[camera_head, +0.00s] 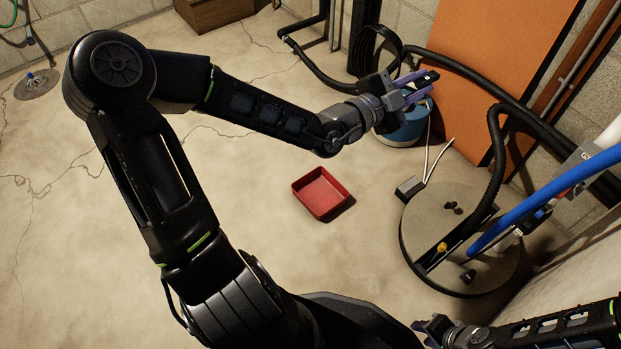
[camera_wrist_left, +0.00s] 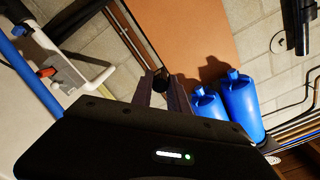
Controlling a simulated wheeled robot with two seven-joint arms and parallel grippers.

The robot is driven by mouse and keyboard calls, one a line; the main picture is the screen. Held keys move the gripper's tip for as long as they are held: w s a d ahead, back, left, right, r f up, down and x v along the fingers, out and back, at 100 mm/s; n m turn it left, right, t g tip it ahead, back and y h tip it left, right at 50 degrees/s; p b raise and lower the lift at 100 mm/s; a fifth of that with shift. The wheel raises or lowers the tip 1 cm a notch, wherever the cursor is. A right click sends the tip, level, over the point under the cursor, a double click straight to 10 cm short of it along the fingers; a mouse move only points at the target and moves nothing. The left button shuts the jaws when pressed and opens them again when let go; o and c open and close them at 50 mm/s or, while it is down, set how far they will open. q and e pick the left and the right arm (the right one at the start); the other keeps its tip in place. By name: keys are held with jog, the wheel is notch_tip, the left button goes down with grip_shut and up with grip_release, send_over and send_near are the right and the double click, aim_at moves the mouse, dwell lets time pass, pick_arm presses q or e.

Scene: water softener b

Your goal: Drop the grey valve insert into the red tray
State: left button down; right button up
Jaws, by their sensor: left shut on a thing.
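The red tray (camera_head: 322,192) lies on the concrete floor in the middle of the head view, empty. My left gripper (camera_head: 424,85) is raised up and to the right of the tray in the picture, not over it. It is shut on a small dark piece, likely the grey valve insert (camera_wrist_left: 160,80), which shows between the fingers in the left wrist view; its shape is mostly hidden. My right gripper (camera_head: 433,327) is at the bottom edge of the head view, partly cut off, and its jaws are not clear.
A round beige lid (camera_head: 430,225) with hoses stands right of the tray. A blue container (camera_head: 405,132) is behind my left gripper. An orange panel (camera_head: 490,60) leans on the wall. Blue bottles (camera_wrist_left: 240,100) show in the wrist view. The floor around the tray is clear.

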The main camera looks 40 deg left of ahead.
pick_arm(q)
jog(key=shift+w+a, duration=0.15)
jog(key=shift+a, duration=0.15)
pick_arm(e)
jog(key=shift+w+a, duration=0.15)
jog(key=shift+a, duration=0.15)
